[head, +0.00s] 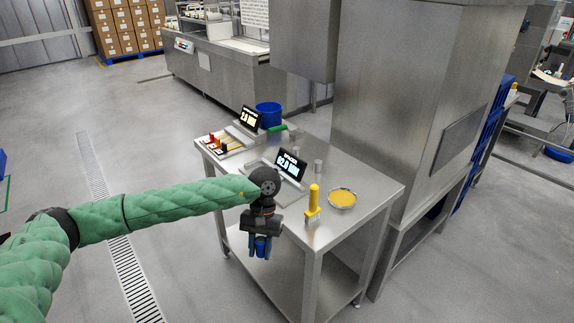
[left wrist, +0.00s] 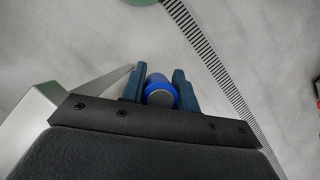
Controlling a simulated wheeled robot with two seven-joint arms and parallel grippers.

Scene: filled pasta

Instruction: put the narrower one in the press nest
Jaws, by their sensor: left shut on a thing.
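My left gripper (head: 261,252) hangs just off the table's front-left edge, pointing down. It is shut on a blue cylinder (head: 262,244), mostly hidden between the fingers. In the left wrist view the blue cylinder (left wrist: 160,92) has a grey round end and sits between the two dark blue fingers. On the table, a small grey cylinder (head: 318,166) stands right of a lit display (head: 291,165) on a flat metal device. Another lit display (head: 249,119) stands farther back. I cannot tell which part is the press nest. My right gripper is not in view.
The steel table (head: 372,191) also holds a yellow-handled brush (head: 313,200), a bowl of yellow contents (head: 342,198), and a rack with red and black pieces (head: 222,145). A blue bucket (head: 268,115) is at the back. A tall steel cabinet (head: 395,100) stands close behind.

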